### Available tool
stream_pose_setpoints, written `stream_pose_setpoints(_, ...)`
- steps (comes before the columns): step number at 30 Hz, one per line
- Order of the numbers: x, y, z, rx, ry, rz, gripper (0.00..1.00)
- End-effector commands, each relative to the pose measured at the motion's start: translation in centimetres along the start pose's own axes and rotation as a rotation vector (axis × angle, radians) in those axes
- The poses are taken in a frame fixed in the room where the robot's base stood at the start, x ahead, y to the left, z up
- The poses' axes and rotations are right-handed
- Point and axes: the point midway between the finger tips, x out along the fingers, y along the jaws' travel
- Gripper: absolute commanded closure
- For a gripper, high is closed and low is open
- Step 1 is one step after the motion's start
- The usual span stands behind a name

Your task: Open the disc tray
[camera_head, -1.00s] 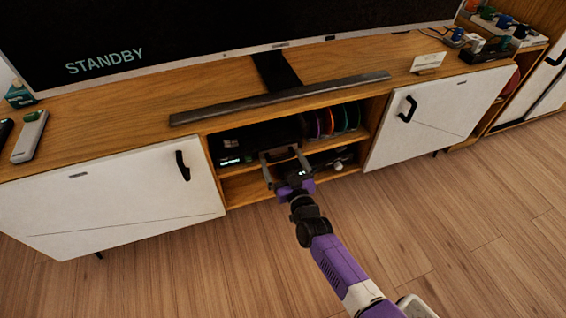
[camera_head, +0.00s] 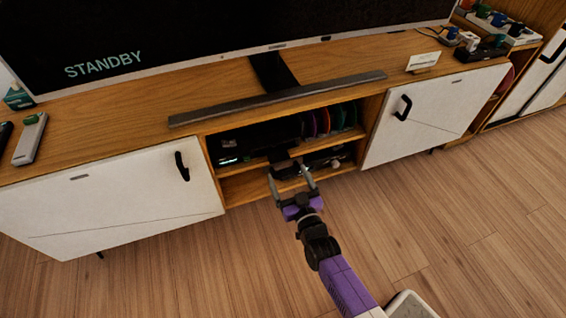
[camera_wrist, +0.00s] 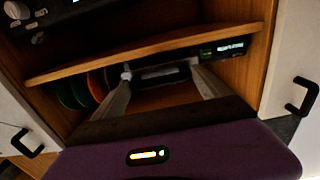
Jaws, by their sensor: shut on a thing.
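The black disc player (camera_head: 250,143) sits in the upper bay of the open middle section of the TV cabinet, its small display lit at its left end. It also shows upside down in the wrist view (camera_wrist: 207,52). The dark disc tray (camera_head: 284,168) sticks out of the player's front over the shelf edge. My gripper (camera_head: 290,177) is in front of the bay, its two fingers on either side of the tray's front. In the wrist view my gripper (camera_wrist: 160,72) is shut on the tray (camera_wrist: 163,75); the exact contact is dark.
Several coloured discs (camera_head: 325,121) stand right of the player. A wooden shelf board (camera_head: 245,172) runs below it, with small devices (camera_head: 330,159) beneath. White doors with black handles flank the bay, left (camera_head: 110,200) and right (camera_head: 430,115).

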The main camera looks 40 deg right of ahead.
Motion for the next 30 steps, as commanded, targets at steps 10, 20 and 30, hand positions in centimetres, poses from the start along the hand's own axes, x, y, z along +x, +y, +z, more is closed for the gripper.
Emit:
stream_pose_setpoints(10,-7.6,-0.6,-0.1,0.0,-0.004,-0.011,0.87)
stream_pose_setpoints(20,-9.6,-0.6,0.0,0.0,-0.001,-0.012,0.87)
stream_pose_setpoints(30,-9.5,-0.6,0.0,0.001,-0.001,-0.012,0.02)
